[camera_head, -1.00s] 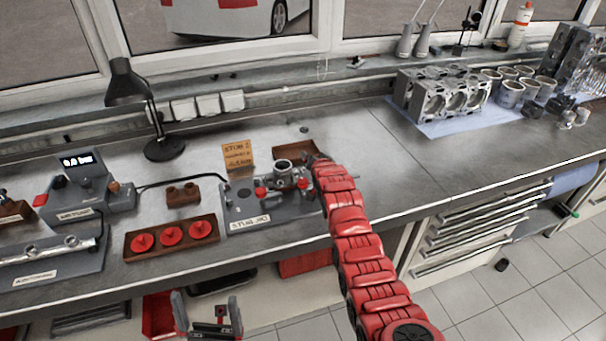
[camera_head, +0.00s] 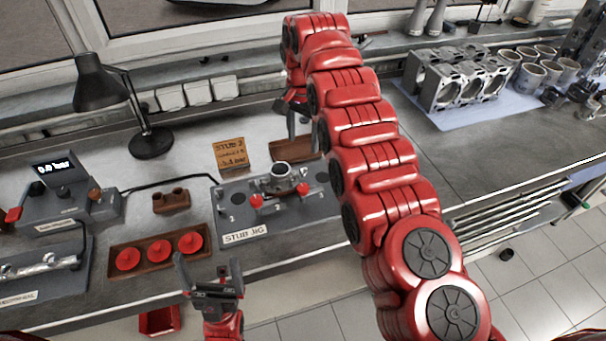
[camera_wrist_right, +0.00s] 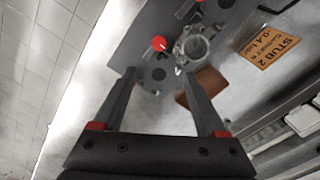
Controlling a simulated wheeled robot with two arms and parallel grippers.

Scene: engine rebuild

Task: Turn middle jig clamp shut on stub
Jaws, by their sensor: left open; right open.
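The grey stub jig (camera_head: 240,222) sits on the bench, with a round metal stub (camera_head: 279,180) standing upright on it. Two red clamp knobs show, one on the left (camera_head: 256,202) and one on the right (camera_head: 303,189); I cannot tell which is the middle clamp. My right gripper (camera_head: 303,128) is open and empty, above and behind the jig, pointing down. In the right wrist view, its fingertips (camera_wrist_right: 160,78) are apart near the jig's edge, with a red knob (camera_wrist_right: 158,43) and the stub (camera_wrist_right: 191,46) beyond. My left gripper (camera_head: 208,265) is open and empty at the bench's front edge.
A wooden tray (camera_head: 113,262) with red discs lies left of the jig, and a small brown tray (camera_head: 290,150) lies behind it. A card (camera_head: 231,154) and a black lamp (camera_head: 100,85) stand further back. Engine blocks (camera_head: 455,82) are at right.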

